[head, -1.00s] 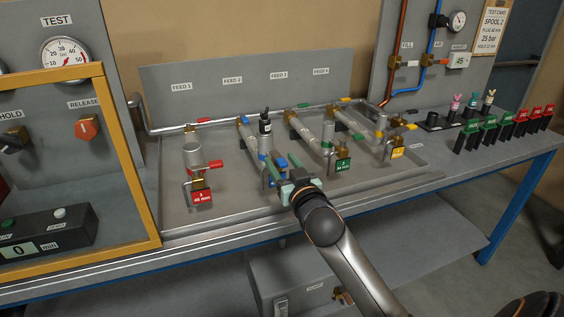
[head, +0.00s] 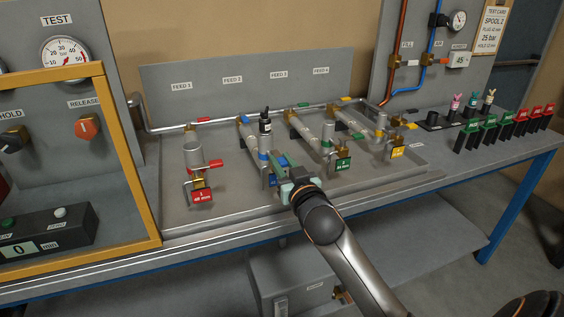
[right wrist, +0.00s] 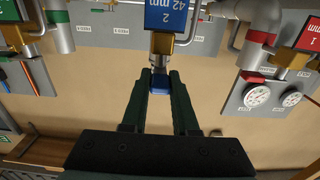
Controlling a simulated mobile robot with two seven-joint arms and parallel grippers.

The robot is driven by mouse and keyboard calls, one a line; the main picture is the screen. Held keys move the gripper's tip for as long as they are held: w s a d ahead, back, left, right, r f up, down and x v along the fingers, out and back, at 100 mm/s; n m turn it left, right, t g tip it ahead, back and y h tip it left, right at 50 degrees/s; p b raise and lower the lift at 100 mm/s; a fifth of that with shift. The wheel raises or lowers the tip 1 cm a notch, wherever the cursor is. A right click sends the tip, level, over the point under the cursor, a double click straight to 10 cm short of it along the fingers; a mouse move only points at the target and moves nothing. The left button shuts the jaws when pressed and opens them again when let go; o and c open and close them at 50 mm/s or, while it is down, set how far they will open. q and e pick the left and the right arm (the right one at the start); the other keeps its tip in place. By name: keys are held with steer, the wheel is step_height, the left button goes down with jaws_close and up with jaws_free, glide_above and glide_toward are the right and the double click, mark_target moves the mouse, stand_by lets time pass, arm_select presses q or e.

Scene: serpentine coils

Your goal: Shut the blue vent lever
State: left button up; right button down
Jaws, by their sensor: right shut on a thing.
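The blue vent lever (right wrist: 160,82) shows in the right wrist view as a small blue piece between the two dark green fingertips. It lies just past the brass fitting (right wrist: 162,44) that carries the blue tag (right wrist: 168,14) marked 2, 42 mm. My right gripper (right wrist: 160,90) is shut on the lever. In the head view my right gripper (head: 281,172) is at the front end of the second feed line, and its fingers mostly hide the lever. My left gripper is not in view.
A red-tagged pipe end (head: 194,160) stands to the left, and a green-tagged one (head: 328,140) stands close on the right. The tray's front edge (head: 230,225) is clear.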

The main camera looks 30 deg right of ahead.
steer(key=shift+d+r+n+y+p, duration=0.15)
steer(key=shift+d+n+y+p, duration=0.25)
steer(key=shift+n+y+p, duration=0.55)
steer(key=shift+d+n+t+y+p, duration=0.3)
steer(key=shift+n+y+p, duration=0.2)
steer(key=shift+y, duration=0.55)
steer(key=shift+w+d+n+g+y+b, duration=0.3)
steer(key=shift+d+n+g+y+b, duration=0.25)
steer(key=shift+n+g+y, duration=1.15)
steer(key=shift+w+d+n+g+y+b, duration=0.5)
steer(key=shift+n+y, duration=1.35)
steer(key=shift+y, duration=1.45)
steer(key=shift+w+d+n+g+y+b, duration=0.15)
steer(key=shift+d+n+g+y+b, duration=0.5)
steer(key=shift+n+g+y, duration=1.45)
steer(key=shift+d+t+y, duration=0.1)
steer(key=shift+t+y, duration=0.4)
